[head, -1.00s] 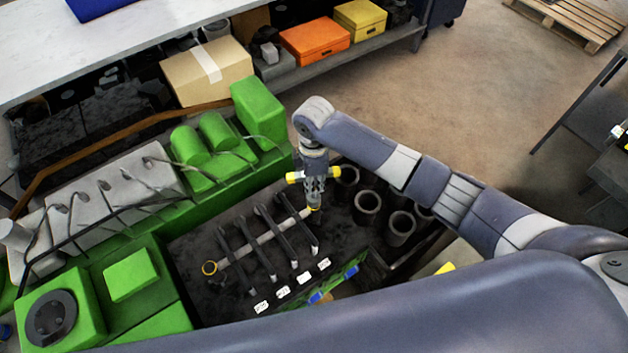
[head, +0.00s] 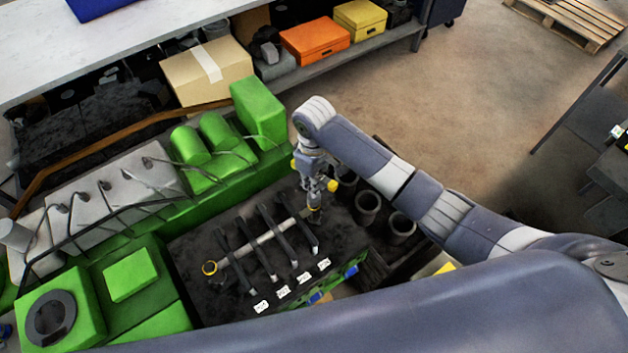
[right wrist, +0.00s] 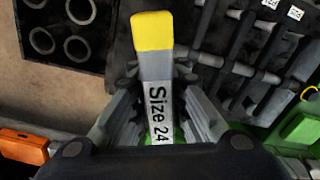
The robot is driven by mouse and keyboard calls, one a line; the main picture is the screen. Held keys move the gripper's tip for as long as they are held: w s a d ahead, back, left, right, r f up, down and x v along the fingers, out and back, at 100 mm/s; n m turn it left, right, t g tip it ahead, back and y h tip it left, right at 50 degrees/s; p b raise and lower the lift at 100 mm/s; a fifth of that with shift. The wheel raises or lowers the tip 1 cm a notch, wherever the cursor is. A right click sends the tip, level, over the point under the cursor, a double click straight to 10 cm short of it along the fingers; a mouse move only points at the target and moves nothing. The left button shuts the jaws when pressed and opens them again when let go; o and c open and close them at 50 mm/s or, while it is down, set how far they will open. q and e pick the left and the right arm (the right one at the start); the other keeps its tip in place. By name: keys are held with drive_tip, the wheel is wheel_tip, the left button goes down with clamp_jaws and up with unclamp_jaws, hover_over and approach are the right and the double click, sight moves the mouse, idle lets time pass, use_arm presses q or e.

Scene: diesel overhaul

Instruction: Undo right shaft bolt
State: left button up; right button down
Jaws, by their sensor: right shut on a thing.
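A grey shaft (head: 262,240) lies across several dark rocker arms on the black engine top. A yellow ring (head: 209,268) marks its left end. Its right end lies beneath my right gripper (head: 314,190), so the right bolt is hidden. The gripper points down and is shut on a tool with yellow ends (head: 333,186). In the right wrist view, my right gripper (right wrist: 160,115) has its fingers on both sides of this tool, whose grey handle is labelled "Size 24" (right wrist: 158,108) and has a yellow end. My left gripper is not in view.
Green engine housings (head: 258,112) and thin pipes stand behind and left. White tags (head: 283,291) lie along the front edge. A bench with a cardboard box (head: 205,70) is at the back.

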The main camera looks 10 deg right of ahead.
drive_tip(key=m, duration=0.4)
drive_tip(key=shift+m, duration=0.4)
drive_tip(key=m, duration=0.5)
